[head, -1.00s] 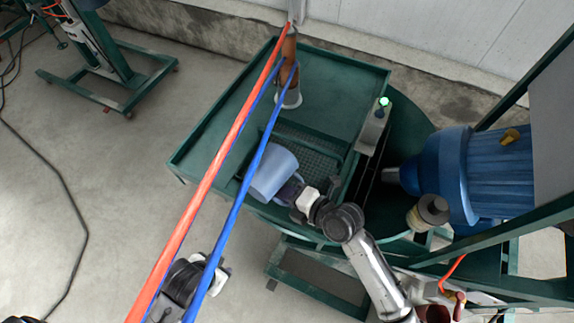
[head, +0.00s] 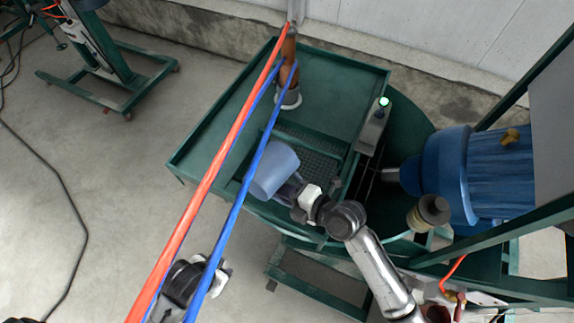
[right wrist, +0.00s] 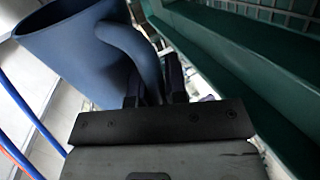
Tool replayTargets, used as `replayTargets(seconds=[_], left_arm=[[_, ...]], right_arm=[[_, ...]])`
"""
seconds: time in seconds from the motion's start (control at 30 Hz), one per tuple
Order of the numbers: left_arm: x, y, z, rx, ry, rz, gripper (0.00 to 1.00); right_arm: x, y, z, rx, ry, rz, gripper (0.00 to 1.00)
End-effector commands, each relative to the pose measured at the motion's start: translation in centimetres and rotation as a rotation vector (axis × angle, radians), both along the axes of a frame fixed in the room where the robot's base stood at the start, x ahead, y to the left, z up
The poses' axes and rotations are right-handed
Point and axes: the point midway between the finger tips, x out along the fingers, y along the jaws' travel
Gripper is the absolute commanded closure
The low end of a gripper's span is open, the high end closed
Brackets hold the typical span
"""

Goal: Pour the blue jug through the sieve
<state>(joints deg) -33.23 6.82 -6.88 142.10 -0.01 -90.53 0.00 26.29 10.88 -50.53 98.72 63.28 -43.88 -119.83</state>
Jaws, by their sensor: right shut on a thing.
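The blue jug (head: 273,170) is held above the green table, beside a dark mesh panel (head: 322,164) that looks like the sieve. My right gripper (head: 292,190) is shut on the jug's handle, at the jug's lower right. In the right wrist view the jug (right wrist: 72,48) fills the upper left, and its handle runs down between the fingers of the right gripper (right wrist: 153,88). The jug looks tilted. Its contents are hidden, and no stream shows. A black and white part of my left arm shows at lower left, but I cannot make out the left gripper's fingers.
The green table (head: 225,140) has a raised rim and a bare area at the left. Red and blue hoses (head: 215,165) cross in front of it. A blue motor (head: 485,170) stands at the right. An orange-brown fitting (head: 289,72) stands at the back.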

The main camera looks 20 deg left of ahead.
Motion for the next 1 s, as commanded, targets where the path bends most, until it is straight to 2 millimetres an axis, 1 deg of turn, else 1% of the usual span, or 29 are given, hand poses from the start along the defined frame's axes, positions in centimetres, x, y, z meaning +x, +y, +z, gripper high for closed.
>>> replayTargets(seconds=[0.4,1.0], left_arm=[[-0.01,0.23,-0.19,0.008,0.0,-0.005,0.57],[0.01,-0.19,-0.37,-0.007,0.0,0.004,0.57]], right_arm=[[0.08,0.0,0.33,0.014,0.043,-0.001,1.0],[0.08,-0.02,0.73,0.031,0.104,-0.001,1.0]])
